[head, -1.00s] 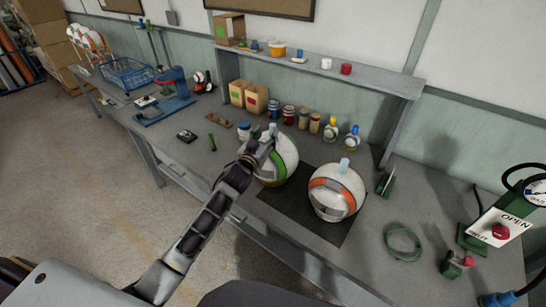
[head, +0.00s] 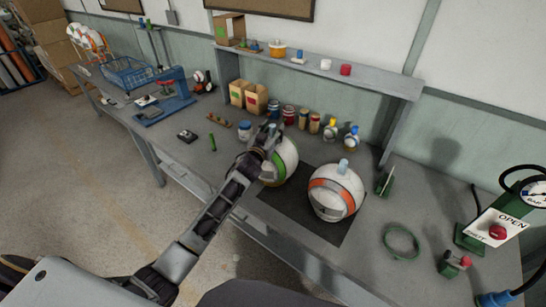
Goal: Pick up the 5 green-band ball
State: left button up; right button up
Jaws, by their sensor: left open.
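The green-band ball (head: 283,168) is white with a green stripe and sits at the left of the dark mat (head: 312,222) on the bench. My left gripper (head: 271,132) is open at the upper left of this ball, over its top in the picture. It hides the ball's top, and I cannot tell whether it touches. The orange-band ball (head: 335,192) sits to the right, with a light blue tab on top. My right gripper is not in view.
Several jars and bottles (head: 303,119) stand behind the balls under a grey shelf (head: 330,74). A green cable coil (head: 401,242) and a lever panel with gauge (head: 497,228) are at the right. A blue press (head: 165,107) is at the left.

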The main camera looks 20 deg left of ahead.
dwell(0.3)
pick_arm(q)
grip_shut()
jog(key=shift+r, duration=0.1)
